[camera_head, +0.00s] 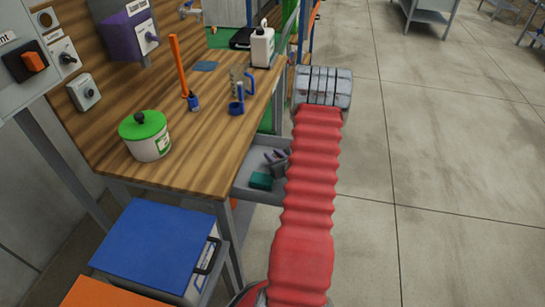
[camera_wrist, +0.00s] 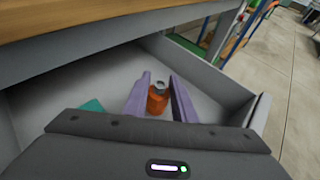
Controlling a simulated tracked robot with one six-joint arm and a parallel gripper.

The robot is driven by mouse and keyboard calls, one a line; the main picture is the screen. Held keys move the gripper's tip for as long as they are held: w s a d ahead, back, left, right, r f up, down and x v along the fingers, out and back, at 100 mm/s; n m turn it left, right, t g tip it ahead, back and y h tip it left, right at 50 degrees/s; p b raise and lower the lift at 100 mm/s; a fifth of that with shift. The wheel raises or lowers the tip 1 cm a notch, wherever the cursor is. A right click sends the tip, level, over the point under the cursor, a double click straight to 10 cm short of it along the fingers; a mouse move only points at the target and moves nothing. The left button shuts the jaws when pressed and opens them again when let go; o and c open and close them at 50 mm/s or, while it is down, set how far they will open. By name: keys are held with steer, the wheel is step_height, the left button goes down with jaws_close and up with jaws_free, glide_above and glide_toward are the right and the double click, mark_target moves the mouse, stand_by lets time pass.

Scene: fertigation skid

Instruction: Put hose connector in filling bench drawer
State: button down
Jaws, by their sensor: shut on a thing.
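The hose connector (camera_wrist: 157,101) is an orange piece with a grey ring at its top. My gripper (camera_wrist: 160,80) has purple fingers and is shut on it. In the wrist view the connector is between the fingers, inside the outline of the open filling bench drawer (camera_wrist: 85,83). In the head view my gripper (camera_head: 277,158) is over the grey drawer (camera_head: 243,183), partly behind my red arm. The connector cannot be made out there. The wrist view does not clearly show whether the connector touches the drawer floor.
A teal block (camera_head: 261,181) lies in the drawer, left of my fingers in the wrist view (camera_wrist: 92,105). Open floor lies right.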

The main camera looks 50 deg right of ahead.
steer(key=shift+f, duration=0.1)
steer(key=c, duration=1.5)
jaws_free()
steer(key=shift+o, duration=0.2)
steer(key=shift+s, duration=0.1)
steer(key=v, duration=1.2)
